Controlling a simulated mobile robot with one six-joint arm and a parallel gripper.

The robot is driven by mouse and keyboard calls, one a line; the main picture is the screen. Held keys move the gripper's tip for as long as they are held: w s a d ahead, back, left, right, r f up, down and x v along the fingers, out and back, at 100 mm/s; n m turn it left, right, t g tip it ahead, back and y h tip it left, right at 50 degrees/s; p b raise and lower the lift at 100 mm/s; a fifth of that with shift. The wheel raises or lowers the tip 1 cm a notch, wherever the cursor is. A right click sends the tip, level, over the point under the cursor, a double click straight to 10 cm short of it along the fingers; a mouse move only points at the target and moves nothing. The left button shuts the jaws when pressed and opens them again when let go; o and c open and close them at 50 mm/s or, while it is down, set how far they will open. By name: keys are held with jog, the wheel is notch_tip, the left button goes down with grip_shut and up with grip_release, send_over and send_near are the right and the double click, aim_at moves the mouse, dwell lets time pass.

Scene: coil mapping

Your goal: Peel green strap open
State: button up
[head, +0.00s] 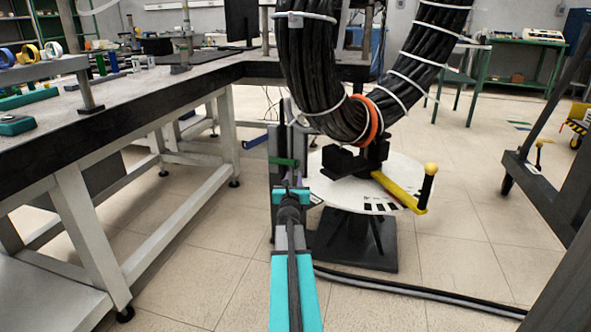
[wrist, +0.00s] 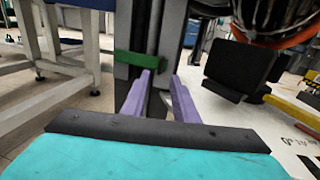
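The green strap (wrist: 135,59) is a short flat band lying across a dark upright post with a vertical cable or rod on it. It also shows in the head view (head: 284,162), just beyond my gripper (head: 292,183). In the wrist view my gripper (wrist: 161,76) has two purple fingers spread apart with a clear gap and nothing held between them. The left fingertip lies just below the strap's right half, and the right fingertip is to the right of the strap. I cannot tell whether the left finger touches the strap. The strap's back side is hidden.
A large black cable coil (head: 318,85) with white ties and an orange band (head: 371,122) hangs above a round white platform (head: 404,180). A yellow handle (head: 398,192) sits on its right. A long workbench (head: 120,110) stands left. Floor cables cross front right.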

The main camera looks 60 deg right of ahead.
aim_at(283, 163)
jog(key=x, duration=0.8)
jog(key=shift+w+d+b, duration=0.15)
jog(key=shift+d+b, duration=0.2)
dwell(0.3)
grip_shut()
